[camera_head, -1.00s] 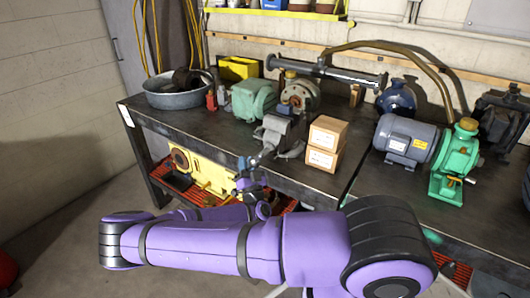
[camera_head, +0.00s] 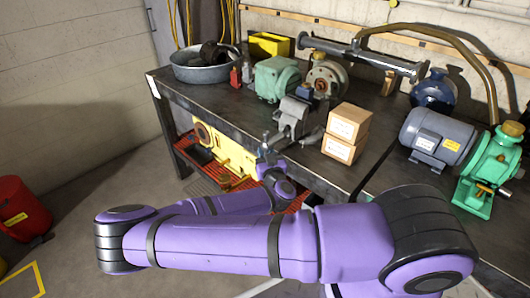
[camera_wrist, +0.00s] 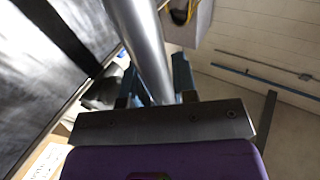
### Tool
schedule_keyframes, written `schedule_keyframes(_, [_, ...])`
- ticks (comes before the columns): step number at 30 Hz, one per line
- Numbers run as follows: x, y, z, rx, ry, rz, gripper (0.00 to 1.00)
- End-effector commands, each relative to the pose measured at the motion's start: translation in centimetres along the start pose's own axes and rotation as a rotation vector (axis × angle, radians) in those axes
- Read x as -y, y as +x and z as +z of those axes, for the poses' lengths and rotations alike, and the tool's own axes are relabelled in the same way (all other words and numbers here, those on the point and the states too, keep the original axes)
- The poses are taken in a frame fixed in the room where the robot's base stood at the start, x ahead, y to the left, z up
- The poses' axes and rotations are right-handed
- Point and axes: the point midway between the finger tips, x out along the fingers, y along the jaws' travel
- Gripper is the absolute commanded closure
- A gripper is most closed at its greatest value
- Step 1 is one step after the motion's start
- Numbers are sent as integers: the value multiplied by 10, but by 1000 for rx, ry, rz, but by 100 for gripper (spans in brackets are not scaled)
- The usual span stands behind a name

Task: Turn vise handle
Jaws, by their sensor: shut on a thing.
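The grey metal vise (camera_head: 292,117) is mounted at the front edge of the dark workbench, left of two cardboard boxes. My gripper (camera_head: 266,145) is just in front of the vise, small in the head view, with my purple arm reaching up to it from below. In the wrist view, a smooth grey metal bar, the vise handle (camera_wrist: 143,40), runs between the two bluish fingers of my gripper (camera_wrist: 158,84). The gripper is shut on it. The exact contact at the fingertips is partly hidden behind the bar.
The workbench (camera_head: 232,104) also holds a metal tub (camera_head: 207,65), a green machine (camera_head: 276,78), stacked cardboard boxes (camera_head: 347,122) and a blue-grey motor (camera_head: 437,137). A yellow machine (camera_head: 228,152) sits under the bench. A red bin (camera_head: 20,207) stands on the open floor at left.

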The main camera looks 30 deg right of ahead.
Motion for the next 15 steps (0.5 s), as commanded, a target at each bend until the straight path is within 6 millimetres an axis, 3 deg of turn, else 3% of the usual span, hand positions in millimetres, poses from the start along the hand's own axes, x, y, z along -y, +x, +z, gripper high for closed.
schedule_keyframes(1, [-12, 0, -3, 2, -12, 29, 100])
schedule_keyframes(13, [-12, -1, -3, 5, -15, 29, 100])
schedule_keyframes(14, [-12, -1, -3, 5, -14, 29, 73])
schedule_keyframes(15, [-12, 0, -3, 5, -14, 28, 64])
